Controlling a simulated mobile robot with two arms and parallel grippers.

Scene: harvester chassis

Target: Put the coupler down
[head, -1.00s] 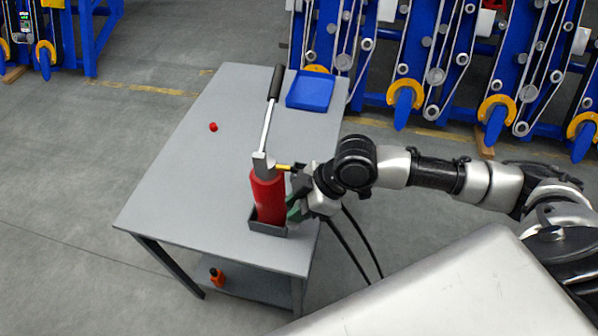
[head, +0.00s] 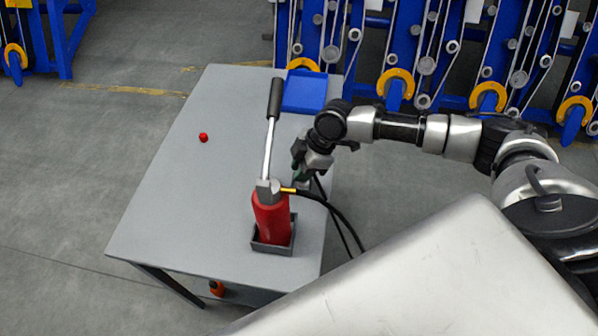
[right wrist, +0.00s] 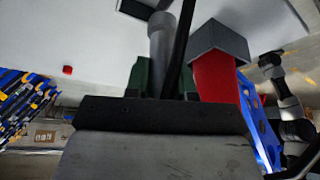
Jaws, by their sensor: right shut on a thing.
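My right gripper (head: 301,178) is over the right side of the grey table (head: 175,190), just behind and right of the red hand pump (head: 271,218). In the right wrist view its green fingers (right wrist: 160,78) are shut on a grey cylindrical piece, the coupler (right wrist: 161,45). The coupler is hard to make out in the head view, where the fingers hide most of it. A black hose (head: 335,212) loops from the pump's brass fitting (head: 288,190) towards the gripper. My left gripper is not in view.
The pump stands in a dark holder (head: 272,248) at the table's front right, its long handle (head: 274,100) reaching up. A blue tray (head: 304,93) lies at the back right. A small red cap (head: 203,137) lies at left. The table's middle and left are mostly clear.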

